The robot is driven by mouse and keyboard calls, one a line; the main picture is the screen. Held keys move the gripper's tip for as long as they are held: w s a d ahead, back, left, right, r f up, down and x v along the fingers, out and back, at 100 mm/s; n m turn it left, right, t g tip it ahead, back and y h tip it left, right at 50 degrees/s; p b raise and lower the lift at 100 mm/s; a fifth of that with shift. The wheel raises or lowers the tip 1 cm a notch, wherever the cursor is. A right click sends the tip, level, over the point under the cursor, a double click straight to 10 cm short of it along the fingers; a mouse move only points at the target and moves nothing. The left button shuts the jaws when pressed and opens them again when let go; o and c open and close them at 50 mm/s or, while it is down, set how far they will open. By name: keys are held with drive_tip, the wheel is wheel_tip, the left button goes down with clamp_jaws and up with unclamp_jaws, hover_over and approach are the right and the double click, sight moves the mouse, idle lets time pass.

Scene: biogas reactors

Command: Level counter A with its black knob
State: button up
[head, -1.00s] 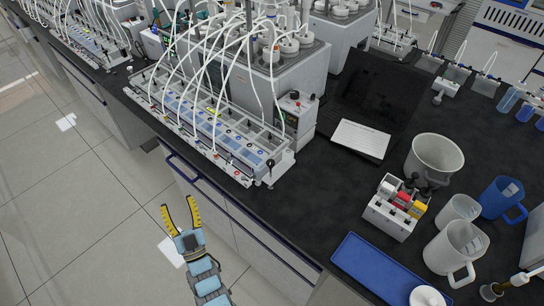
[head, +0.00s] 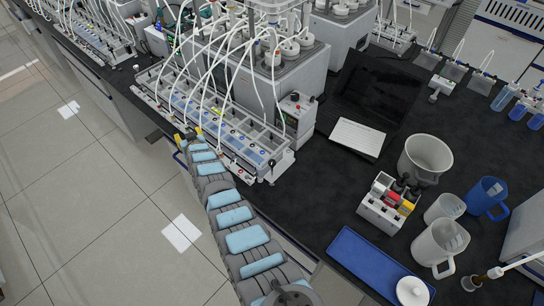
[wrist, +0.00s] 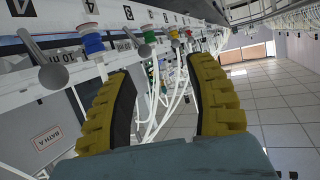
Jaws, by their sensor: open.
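The long white counter unit (head: 215,118), with rows of channels and white tubes, stands along the front edge of the black bench in the head view. A small black knob (head: 272,163) stands up at its near right end. My gripper (head: 189,136) is at the unit's front side, left of that knob and apart from it. In the wrist view my gripper (wrist: 163,72) is open, with nothing between its yellow fingers.
White tubes (wrist: 162,85) hang close to the fingers in the wrist view. A control box (head: 296,115), laptop (head: 365,110), bottle rack (head: 388,200), jugs (head: 440,245) and blue tray (head: 365,268) are on the bench. The floor (head: 90,190) in front is clear.

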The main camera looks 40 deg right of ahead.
drive_tip(key=s+d+r+n+g+y+p, duration=0.1)
drive_tip(key=s+d+r+g+p, duration=0.2)
drive_tip(key=s+d+r+g, duration=0.5)
drive_tip(key=s+d+r+g+y+p, duration=0.1)
drive_tip(key=s+d+r+p, duration=0.2)
drive_tip(key=s, duration=0.8)
drive_tip(key=s+d+r+n+g+y+p, duration=0.1)
drive_tip(key=s+d+r+g+p, duration=0.2)
drive_tip(key=s+r+g, duration=0.5)
drive_tip(key=t+b, duration=0.3)
drive_tip(key=b, duration=0.1)
approach(272, 162)
drive_tip(key=shift+s+d+f+p, duration=0.1)
drive_tip(key=shift+f+p, duration=0.25)
drive_tip(key=shift+f, duration=2)
drive_tip(key=shift+s+d+f+p, duration=0.1)
drive_tip(key=shift+f+p, duration=0.2)
drive_tip(key=shift+f, duration=2.1)
drive_tip(key=shift+m, duration=0.3)
clamp_jaws()
